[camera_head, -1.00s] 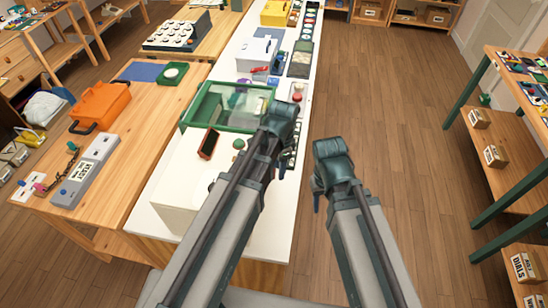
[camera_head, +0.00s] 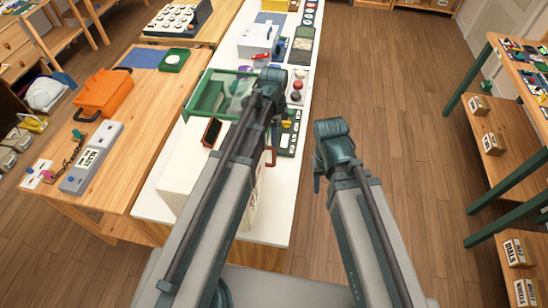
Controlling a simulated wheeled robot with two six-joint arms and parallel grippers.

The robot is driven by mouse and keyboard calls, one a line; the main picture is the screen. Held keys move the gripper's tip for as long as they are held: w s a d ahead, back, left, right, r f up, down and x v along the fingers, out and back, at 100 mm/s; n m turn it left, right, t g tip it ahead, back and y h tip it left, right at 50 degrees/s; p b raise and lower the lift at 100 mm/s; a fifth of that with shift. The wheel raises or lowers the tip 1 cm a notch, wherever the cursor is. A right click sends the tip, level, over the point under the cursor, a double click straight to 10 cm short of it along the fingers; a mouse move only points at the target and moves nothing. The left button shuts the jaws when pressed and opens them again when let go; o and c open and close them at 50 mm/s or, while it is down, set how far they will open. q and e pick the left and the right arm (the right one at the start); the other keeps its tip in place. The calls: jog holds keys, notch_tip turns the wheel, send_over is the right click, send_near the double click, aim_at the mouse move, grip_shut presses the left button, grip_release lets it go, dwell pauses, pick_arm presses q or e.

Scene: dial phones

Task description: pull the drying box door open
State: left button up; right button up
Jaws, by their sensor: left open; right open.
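A white box (camera_head: 182,164), which looks like the drying box, stands at the near end of the white table, left of my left arm. A red handle (camera_head: 271,157) shows just right of that arm, seemingly on the box's right side. My arm hides most of that side, so I cannot tell how the door stands. My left gripper (camera_head: 272,84) is open, beyond the box and handle, over the right end of a green-framed clear case (camera_head: 208,98). My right gripper (camera_head: 318,172) is open and empty over the floor, right of the table and apart from the handle.
A dark red phone-like thing (camera_head: 212,132) lies on the white box. A dark panel (camera_head: 289,138) lies beside my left forearm. An orange case (camera_head: 103,92) is on the wooden table at left. Floor (camera_head: 410,120) is clear between the white table and the right shelf.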

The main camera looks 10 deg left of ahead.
aim_at(274, 151)
pick_arm(q)
notch_tip(274, 151, down, 12)
jog(key=b, duration=1)
jog(key=shift+r+b, duration=0.2)
jog(key=shift+b, duration=0.15)
grip_shut()
jog(key=shift+s, duration=0.1)
dwell(0.5)
